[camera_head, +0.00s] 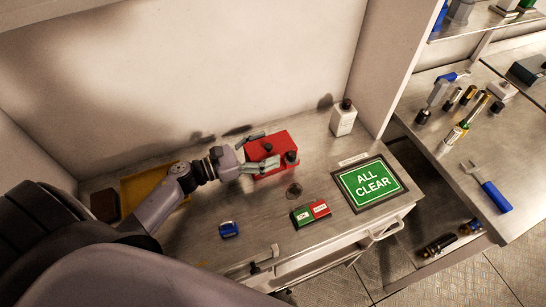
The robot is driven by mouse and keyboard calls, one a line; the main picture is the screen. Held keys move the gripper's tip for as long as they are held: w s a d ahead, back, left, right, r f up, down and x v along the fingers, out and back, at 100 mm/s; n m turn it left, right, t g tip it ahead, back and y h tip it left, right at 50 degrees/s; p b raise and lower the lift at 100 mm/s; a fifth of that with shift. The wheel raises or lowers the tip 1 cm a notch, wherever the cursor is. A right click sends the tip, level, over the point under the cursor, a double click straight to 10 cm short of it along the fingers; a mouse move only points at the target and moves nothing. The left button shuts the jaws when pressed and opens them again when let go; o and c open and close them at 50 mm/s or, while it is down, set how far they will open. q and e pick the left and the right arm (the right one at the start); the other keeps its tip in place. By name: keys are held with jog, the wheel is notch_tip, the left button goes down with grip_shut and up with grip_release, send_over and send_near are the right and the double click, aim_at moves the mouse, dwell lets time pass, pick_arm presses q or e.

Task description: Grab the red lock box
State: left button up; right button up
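The red lock box (281,145) sits on the metal worktop, with dark knob-like parts on its top and near side. My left gripper (262,150) reaches in from the left at the box's left end. Its two fingers are spread apart, one by the far left edge and one over the near left part. Whether the fingers touch the box is not clear. My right gripper is not in view.
A white bottle (343,118) stands behind right of the box. A green "ALL CLEAR" sign (370,184), a green-and-red block (311,214) and a small blue item (229,229) lie nearer. A yellow tray (132,187) is left, partly behind my arm. A side bench (522,226) holds tools.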

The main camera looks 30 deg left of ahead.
pick_arm(q)
jog(key=c, duration=1.3)
jog(key=shift+r, duration=0.15)
jog(key=shift+c, duration=0.3)
jog(key=shift+r, duration=0.1)
